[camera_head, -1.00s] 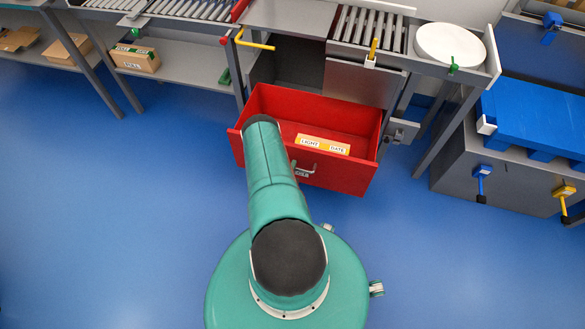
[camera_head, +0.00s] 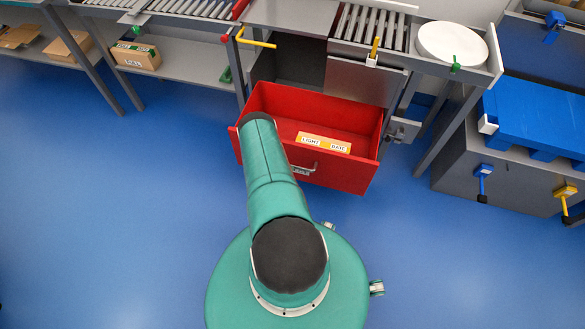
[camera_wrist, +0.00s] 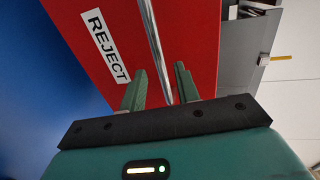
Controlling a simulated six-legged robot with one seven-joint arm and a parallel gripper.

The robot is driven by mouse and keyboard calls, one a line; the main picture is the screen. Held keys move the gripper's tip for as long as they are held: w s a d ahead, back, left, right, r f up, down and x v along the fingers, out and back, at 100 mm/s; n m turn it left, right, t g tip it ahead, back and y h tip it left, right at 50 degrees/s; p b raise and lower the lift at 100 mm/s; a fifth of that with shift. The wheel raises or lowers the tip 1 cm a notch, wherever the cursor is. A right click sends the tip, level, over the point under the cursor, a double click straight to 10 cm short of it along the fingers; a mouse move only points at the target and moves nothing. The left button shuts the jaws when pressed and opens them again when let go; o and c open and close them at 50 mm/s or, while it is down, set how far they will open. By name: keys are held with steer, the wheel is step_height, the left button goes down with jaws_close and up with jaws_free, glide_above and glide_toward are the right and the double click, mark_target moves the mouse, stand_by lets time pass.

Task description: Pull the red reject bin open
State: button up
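The red reject bin (camera_head: 355,176) stands pulled out from under the conveyor bench in the head view, its inside showing. Its front, with a white REJECT label (camera_wrist: 105,46), fills much of the wrist view. A metal bar handle (camera_wrist: 153,38) runs along that front; part of it shows in the head view (camera_head: 304,169). My gripper (camera_wrist: 160,82) is at the handle, with its two green fingers apart and the bar passing between them. A gap shows beside the bar, so the fingers do not look closed on it. In the head view my arm hides the gripper.
A grey bench with rollers (camera_head: 370,28) and a white disc (camera_head: 452,44) stands behind. A blue slab (camera_head: 535,115) on a grey cabinet is at right. The blue floor (camera_head: 110,220) around is clear.

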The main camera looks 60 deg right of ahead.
steer(key=v, duration=0.8)
steer(key=shift+a, duration=0.15)
